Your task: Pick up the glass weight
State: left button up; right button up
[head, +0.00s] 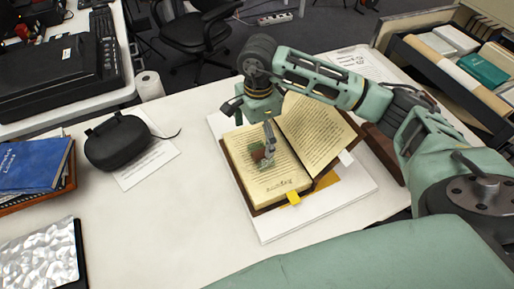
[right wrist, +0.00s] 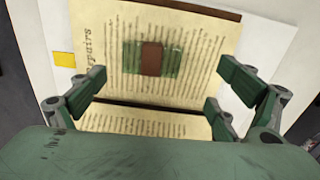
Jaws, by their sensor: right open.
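The glass weight (head: 257,153) is a small green glass block with a brown band around its middle. It lies on the printed page of an open book (head: 279,183). In the right wrist view the weight (right wrist: 172,61) is seen from above, between the finger lines but farther off than the fingertips. My right gripper (head: 250,124) is open and empty above the book, and one finger partly covers the weight in the head view. Both fingers show in the right wrist view (right wrist: 162,75), spread wide and apart from the weight. My left gripper is not in view.
The book rests on a white board (head: 263,228) on the white table (head: 150,225). A black case (head: 117,142) lies on paper at left, near blue books (head: 32,166) and a silvery sheet (head: 40,255). A drawer of boxes (head: 440,70) stands at right. The table's front middle is clear.

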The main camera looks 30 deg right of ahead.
aim_at(261, 153)
jog(key=f, duration=0.1)
jog(key=s+f+p, duration=0.1)
jog(key=shift+s+d+f, duration=0.15)
jog(key=shift+s+f, duration=0.15)
jog(key=shift+f, duration=0.1)
notch_tip(261, 153, down, 2)
jog(key=shift+f+p, duration=0.25)
jog(key=shift+p, duration=0.15)
jog(key=shift+w+f, duration=0.1)
jog(key=shift+f, duration=0.25)
jog(key=shift+c, duration=0.3)
jog(key=c, duration=0.9)
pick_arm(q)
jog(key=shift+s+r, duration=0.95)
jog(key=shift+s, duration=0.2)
pick_arm(e)
jog(key=c, duration=0.5)
jog(key=shift+r, duration=0.1)
